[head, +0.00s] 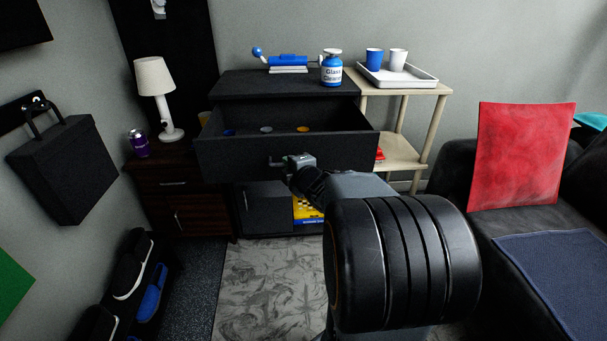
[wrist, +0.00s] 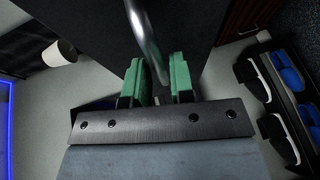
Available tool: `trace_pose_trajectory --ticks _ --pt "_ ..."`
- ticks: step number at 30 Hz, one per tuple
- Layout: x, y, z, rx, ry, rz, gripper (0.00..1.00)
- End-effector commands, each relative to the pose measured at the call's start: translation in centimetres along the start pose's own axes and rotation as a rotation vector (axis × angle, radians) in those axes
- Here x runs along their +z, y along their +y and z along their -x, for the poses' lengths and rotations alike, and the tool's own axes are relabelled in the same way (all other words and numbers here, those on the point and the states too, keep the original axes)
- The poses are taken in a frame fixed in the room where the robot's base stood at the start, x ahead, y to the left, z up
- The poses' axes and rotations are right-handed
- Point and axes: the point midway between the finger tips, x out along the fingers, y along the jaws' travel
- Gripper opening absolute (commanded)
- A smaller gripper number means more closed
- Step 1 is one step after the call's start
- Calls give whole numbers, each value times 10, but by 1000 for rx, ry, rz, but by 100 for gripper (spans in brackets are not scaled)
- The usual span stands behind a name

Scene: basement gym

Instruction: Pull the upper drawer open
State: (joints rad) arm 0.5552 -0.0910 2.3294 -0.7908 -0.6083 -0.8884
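The dark upper drawer (head: 230,158) of the black cabinet (head: 285,84) stands well out from the cabinet, with its inside showing from above. Several small items lie in it. The metal drawer handle (wrist: 147,38) runs down between the green fingers of my gripper (wrist: 160,78) in the wrist view. The fingers look closed on the bar, though the contact itself is partly hidden. In the head view my gripper (head: 292,164) is at the middle of the drawer front, and my arm covers part of the handle.
A blue-and-white bottle (head: 332,68) and a blue tool (head: 288,60) are on the cabinet top. A lamp (head: 158,95) and purple can (head: 139,142) stand on the left nightstand (head: 175,185). A beige shelf (head: 402,150) stands right, a sofa (head: 455,185) farther right. A patterned rug (head: 262,285) covers the floor.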

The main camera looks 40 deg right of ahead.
Motion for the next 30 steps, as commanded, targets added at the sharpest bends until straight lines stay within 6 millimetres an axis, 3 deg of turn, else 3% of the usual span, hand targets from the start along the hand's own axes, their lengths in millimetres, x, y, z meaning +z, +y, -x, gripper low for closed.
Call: trace_pose_trajectory --ticks 9,14,22,30 --pt "1 4 72 3 -5 0 22" --pt "1 -2 94 5 -5 2 22" --pt "0 -1 114 6 0 0 22" --pt "0 0 121 1 -1 -1 22"
